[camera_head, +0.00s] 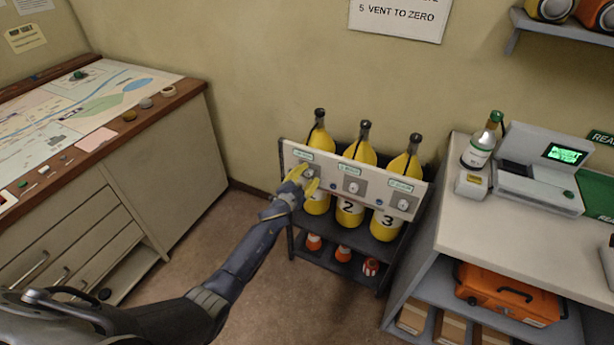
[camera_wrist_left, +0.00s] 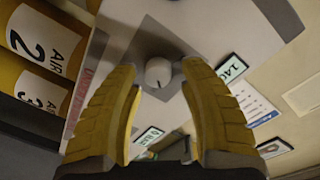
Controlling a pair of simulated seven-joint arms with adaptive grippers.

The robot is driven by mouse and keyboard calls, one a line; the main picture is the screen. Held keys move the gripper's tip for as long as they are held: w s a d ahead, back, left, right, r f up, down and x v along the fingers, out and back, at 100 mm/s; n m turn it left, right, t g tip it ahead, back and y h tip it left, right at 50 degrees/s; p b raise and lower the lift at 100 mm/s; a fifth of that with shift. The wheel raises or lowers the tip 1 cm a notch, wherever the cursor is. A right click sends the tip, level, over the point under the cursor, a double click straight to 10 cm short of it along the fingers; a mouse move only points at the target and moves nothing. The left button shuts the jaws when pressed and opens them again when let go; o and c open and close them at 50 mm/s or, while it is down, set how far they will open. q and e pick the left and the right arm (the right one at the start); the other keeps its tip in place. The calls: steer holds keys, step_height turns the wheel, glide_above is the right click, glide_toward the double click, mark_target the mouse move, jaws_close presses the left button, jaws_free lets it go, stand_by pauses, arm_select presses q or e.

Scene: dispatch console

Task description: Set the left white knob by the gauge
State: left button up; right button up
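A grey-white panel (camera_head: 378,190) stands in front of three yellow cylinders and carries a row of white knobs. The left white knob (camera_wrist_left: 158,72) shows in the left wrist view, round, with a dark pointer mark at its lower edge. My left gripper (camera_head: 304,183) is at the panel's left end, over that knob. In the left wrist view the yellow fingers (camera_wrist_left: 160,80) are apart, one on each side of the knob, with gaps showing. A green readout (camera_wrist_left: 232,68) is right of the knob. The middle knob (camera_head: 352,187) and right knob (camera_head: 403,205) are clear. My right gripper is out of view.
The yellow cylinders (camera_head: 360,150) stand in a dark rack (camera_head: 335,268) with orange-and-white items below. A map table (camera_head: 165,90) is on the left. A counter (camera_head: 470,225) on the right holds a bottle (camera_head: 479,150) and a device (camera_head: 545,165). Floor between is clear.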

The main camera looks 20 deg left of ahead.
arm_select(q)
steer(key=shift+o, duration=0.4)
steer(key=shift+s+f, duration=0.15)
steer(key=shift+s+a, duration=0.1)
steer(key=shift+s, duration=0.1)
steer(key=s+a, duration=0.2)
steer(key=s, duration=0.9)
steer(key=shift+r, duration=0.35)
steer(key=shift+s+f, duration=0.1)
steer(key=shift+s, duration=0.05)
steer(key=s+f+n+y, duration=0.1)
steer(key=s+f+n, duration=0.2)
steer(key=s+n, duration=0.25)
steer(key=w+n, duration=0.2)
steer(key=w, duration=0.3)
steer(key=w+d+r+n, duration=0.1)
steer(key=w+n, duration=0.2)
steer(key=w, duration=0.3)
steer(key=w+d+r+n, duration=0.1)
steer(key=w+n, duration=0.2)
steer(key=w, duration=0.3)
steer(key=shift+w+t+y, duration=0.2)
steer(key=shift+t+y, duration=0.1)
steer(key=shift+t, duration=0.1)
steer(key=shift+d, duration=0.1)
